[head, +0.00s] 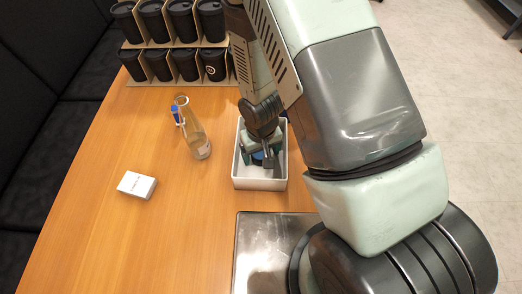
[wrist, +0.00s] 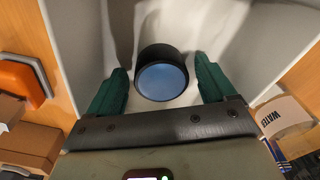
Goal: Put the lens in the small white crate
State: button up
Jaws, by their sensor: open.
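The lens (wrist: 162,75) is a short black cylinder with a blue glass face. In the wrist view it is inside the small white crate (wrist: 75,35), seemingly on its floor. My gripper (wrist: 161,64) is open, with one green finger on each side of the lens and gaps showing between them. In the head view my gripper (head: 262,148) reaches down into the white crate (head: 259,184). The lens's blue face (head: 258,155) shows only partly there, behind my gripper.
A clear bottle (head: 195,130) stands left of the crate, with a small blue item (head: 176,115) by it. A small white box (head: 137,185) lies farther left. A rack of black cups (head: 185,65) is at the back. A metal plate (head: 262,232) lies in front.

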notch_tip(320, 180, up, 12)
jog(key=r, duration=0.1)
notch_tip(320, 180, up, 16)
jog(key=m+t, duration=0.2)
send_over(261, 154)
jog(key=d, duration=0.7)
jog(key=s+d+r+m+t, duration=0.1)
jog(key=s+d+r, duration=0.1)
jog(key=s+r, duration=0.4)
jog(key=s+d+r+m+t, duration=0.1)
jog(key=s+d+r, duration=0.2)
jog(key=s+r, duration=0.3)
notch_tip(261, 154, up, 2)
jog(key=shift+r+t, duration=0.1)
jog(key=shift+t, duration=0.3)
